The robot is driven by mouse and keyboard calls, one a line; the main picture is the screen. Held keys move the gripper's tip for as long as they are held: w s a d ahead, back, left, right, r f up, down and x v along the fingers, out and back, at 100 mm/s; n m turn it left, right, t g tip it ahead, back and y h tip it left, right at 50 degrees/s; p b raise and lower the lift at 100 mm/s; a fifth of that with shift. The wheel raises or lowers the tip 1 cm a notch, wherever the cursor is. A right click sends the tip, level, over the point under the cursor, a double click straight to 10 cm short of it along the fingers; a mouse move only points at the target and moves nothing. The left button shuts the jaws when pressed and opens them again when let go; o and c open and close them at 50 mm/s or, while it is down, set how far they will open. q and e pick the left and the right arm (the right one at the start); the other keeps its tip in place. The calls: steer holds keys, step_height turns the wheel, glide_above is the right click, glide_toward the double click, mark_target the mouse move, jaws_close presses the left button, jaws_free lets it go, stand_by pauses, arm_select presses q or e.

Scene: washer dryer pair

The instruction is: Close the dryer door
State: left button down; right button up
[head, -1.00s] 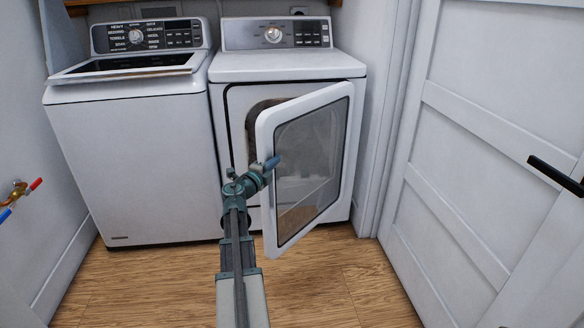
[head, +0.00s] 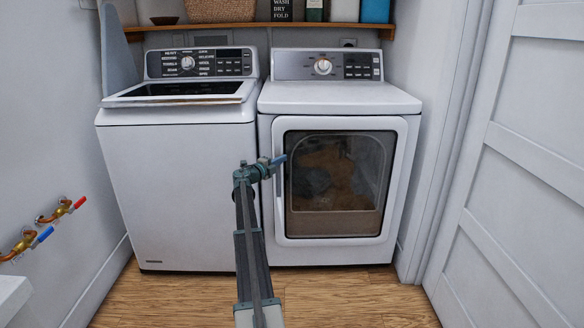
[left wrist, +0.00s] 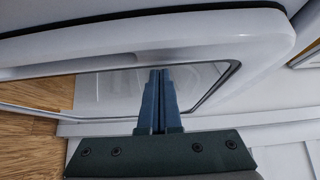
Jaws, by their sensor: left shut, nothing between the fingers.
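The dryer (head: 340,97) is the white machine on the right in the head view. Its door (head: 335,243), a white frame around a dark window, lies against the dryer front and looks flush or nearly so; a small gap cannot be ruled out. My left gripper (head: 279,161) is shut and empty, in front of the door's left edge. In the left wrist view its blue fingers (left wrist: 158,100) are together and point at the door's window, with the white door frame (left wrist: 200,38) close above; touch cannot be told. My right gripper is not in view.
The white washer (head: 185,170) stands left of the dryer. Red and blue valve taps (head: 50,225) stick out at the left wall. A panelled white door (head: 520,150) is on the right. A wooden shelf (head: 300,25) hangs above. The wooden floor in front is clear.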

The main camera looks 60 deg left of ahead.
mark_target(279, 155)
arm_select(q)
steer(key=shift+w+a+r, duration=0.2)
steer(key=shift+w+a, duration=0.2)
steer(key=shift+a, duration=0.4)
steer(key=shift+w+a+r, duration=0.15)
steer(key=shift+w+a, duration=0.25)
steer(key=shift+a, duration=0.4)
steer(key=shift+s+d, duration=0.25)
steer(key=shift+s, duration=0.1)
steer(key=d+v, duration=0.1)
steer(key=v, duration=1.4)
steer(key=shift+f+m+h, duration=0.25)
steer(key=shift+m+h, duration=0.05)
steer(key=shift+w+d, duration=0.15)
steer(key=shift+d, duration=0.05)
